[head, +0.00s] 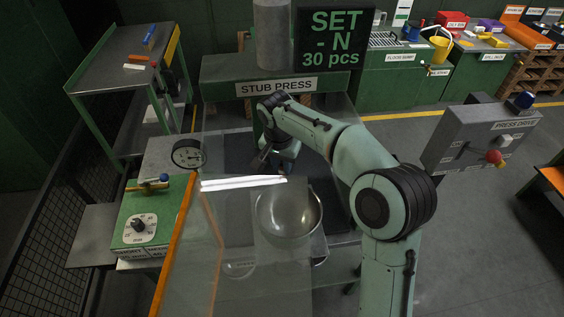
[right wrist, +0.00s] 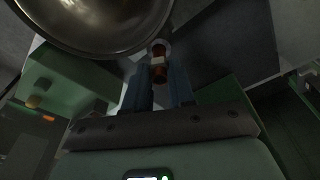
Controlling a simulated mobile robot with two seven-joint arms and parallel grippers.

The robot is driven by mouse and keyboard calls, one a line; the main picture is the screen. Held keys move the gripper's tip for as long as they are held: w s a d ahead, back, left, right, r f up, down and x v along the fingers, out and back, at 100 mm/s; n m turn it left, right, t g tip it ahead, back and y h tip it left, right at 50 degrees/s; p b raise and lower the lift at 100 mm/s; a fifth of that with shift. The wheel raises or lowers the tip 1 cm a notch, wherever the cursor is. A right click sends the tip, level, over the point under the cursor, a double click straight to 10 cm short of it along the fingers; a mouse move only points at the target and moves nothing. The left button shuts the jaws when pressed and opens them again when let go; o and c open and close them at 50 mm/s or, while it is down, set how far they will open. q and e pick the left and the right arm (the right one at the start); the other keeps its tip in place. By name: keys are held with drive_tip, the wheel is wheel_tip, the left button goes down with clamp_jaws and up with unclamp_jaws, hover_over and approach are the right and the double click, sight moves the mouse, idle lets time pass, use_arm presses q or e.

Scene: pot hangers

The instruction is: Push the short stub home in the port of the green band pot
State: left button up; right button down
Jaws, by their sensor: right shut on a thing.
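A shiny metal pot (head: 288,214) sits open side up under the stub press, seen partly through a clear panel. It fills the upper left of the right wrist view (right wrist: 100,22). I cannot make out a green band on it. My right gripper (head: 281,166) is just behind the pot in the head view. In the right wrist view its blue fingers are shut on a short copper-brown stub (right wrist: 159,73) with a pale collar. The stub's far end is close to the pot's rim; I cannot tell whether it is inside a port. My left gripper is out of view.
A clear panel with an orange edge (head: 174,240) stands in front of the pot. The press drive box (head: 480,138) is at right. The stub press sign (head: 277,87) is behind.

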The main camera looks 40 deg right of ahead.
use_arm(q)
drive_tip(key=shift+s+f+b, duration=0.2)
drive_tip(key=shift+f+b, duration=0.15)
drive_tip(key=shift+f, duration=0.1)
use_arm(e)
drive_tip(key=shift+f, duration=0.65)
drive_tip(key=c, duration=0.9)
unclamp_jaws()
drive_tip(key=shift+o, duration=0.2)
use_arm(q)
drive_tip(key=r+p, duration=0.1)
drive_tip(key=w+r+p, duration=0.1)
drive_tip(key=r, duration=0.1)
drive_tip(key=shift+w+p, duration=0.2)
drive_tip(key=shift+p, duration=0.1)
use_arm(e)
wheel_tip(320, 180, up, 13)
drive_tip(key=s+a, duration=0.1)
drive_tip(key=shift+a+r, duration=0.15)
drive_tip(key=shift+a, duration=0.25)
